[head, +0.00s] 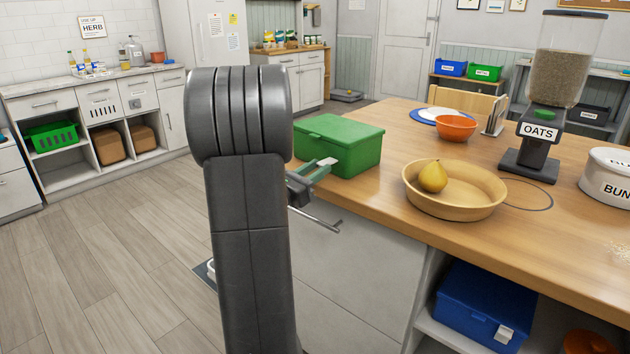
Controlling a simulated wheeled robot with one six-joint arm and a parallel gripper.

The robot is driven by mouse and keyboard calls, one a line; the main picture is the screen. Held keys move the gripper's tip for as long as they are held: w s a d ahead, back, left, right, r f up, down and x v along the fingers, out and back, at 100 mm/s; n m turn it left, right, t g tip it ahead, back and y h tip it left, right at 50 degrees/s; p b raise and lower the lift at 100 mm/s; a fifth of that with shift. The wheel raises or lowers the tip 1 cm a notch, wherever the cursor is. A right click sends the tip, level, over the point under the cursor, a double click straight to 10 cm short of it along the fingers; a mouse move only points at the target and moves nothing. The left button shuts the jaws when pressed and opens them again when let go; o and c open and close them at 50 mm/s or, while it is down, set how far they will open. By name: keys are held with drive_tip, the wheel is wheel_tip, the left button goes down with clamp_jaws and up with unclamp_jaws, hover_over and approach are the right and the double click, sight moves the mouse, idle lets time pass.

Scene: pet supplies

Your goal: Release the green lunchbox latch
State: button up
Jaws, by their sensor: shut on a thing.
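The green lunchbox (345,135) sits on the wooden counter near its left front corner, with its lid down. A pale latch (327,162) shows on its front face, low toward the left. My gripper (322,167) reaches in from the left and is at the latch. Its greenish fingers are shut on the latch. My dark arm hides the area left of the gripper, and the fingers hide part of the latch.
A wooden bowl (455,203) with a yellow pear (433,177) stands right of the lunchbox. An oats dispenser (538,130) and an orange bowl (456,127) are farther back. A drawer handle (325,222) juts out below the counter edge. A blue box (484,303) sits on the shelf below.

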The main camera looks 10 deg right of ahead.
drive_tip(key=shift+d+f+t+h+b, duration=0.15)
drive_tip(key=shift+f+t+h+b, duration=0.4)
drive_tip(key=shift+b, duration=1.35)
drive_tip(key=shift+f+h+b, duration=0.2)
drive_tip(key=shift+h+b, duration=0.15)
drive_tip(key=shift+b, duration=0.05)
drive_tip(key=shift+r, duration=0.1)
drive_tip(key=o, duration=1)
drive_tip(key=v, duration=1.3)
drive_tip(key=shift+s+a+f+p, duration=0.15)
drive_tip(key=shift+a+f+p, duration=0.05)
drive_tip(key=shift+a+p, duration=0.15)
